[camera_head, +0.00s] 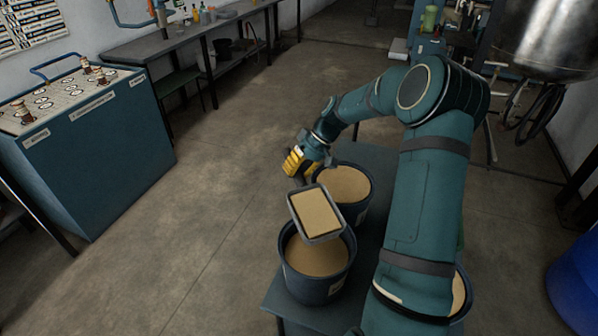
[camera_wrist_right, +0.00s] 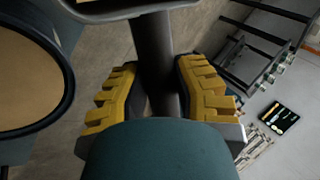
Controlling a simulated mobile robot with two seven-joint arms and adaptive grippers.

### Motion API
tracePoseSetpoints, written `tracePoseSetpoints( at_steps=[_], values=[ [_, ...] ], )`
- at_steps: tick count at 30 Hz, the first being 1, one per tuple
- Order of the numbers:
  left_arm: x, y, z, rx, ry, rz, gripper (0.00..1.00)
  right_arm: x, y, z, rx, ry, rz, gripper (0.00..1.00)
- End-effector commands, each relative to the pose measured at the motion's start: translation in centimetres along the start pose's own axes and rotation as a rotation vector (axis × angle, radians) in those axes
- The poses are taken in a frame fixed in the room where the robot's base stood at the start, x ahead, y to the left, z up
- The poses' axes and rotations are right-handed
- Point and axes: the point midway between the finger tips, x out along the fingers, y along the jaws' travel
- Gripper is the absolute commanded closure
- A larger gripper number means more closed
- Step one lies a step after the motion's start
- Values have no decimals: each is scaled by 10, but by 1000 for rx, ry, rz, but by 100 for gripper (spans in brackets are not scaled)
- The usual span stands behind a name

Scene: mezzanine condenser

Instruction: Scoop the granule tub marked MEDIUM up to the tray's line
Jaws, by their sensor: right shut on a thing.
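My right gripper (camera_head: 297,161) has yellow finger pads and is shut on the dark handle of a scoop. In the right wrist view the handle (camera_wrist_right: 155,50) runs between the pads. The scoop's rectangular grey tray (camera_head: 316,239) is above the near granule tub (camera_head: 290,283), overlapping its far rim, and tan granules (camera_head: 315,210) cover its bottom. I cannot make out a fill line. A second granule tub (camera_head: 360,212) stands behind; a third (camera_head: 460,310) is mostly hidden by my right arm. Tub labels are too small to read. My left gripper is out of view.
The tubs stand on a dark teal table (camera_head: 372,240). A blue cabinet (camera_head: 110,150) with a control panel is at the left, and a workbench (camera_head: 170,45) with bottles is at the back. A blue drum (camera_head: 577,285) is at the right. The floor between is clear.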

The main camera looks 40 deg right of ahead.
Motion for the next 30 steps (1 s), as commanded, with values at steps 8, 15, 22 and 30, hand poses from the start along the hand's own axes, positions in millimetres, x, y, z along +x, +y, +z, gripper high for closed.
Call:
tracePoseSetpoints(
  at_steps=[8,15,22,30],
  values=[
    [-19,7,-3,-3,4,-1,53,-9,-5,-6,27,-42,-6,100],
    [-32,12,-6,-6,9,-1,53,-14,-8,-9,54,-82,-9,100],
    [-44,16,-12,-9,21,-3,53,-18,-11,-12,80,-121,-16,100],
    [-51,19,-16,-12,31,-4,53,-21,-12,-14,99,-151,-18,100]
  ],
)
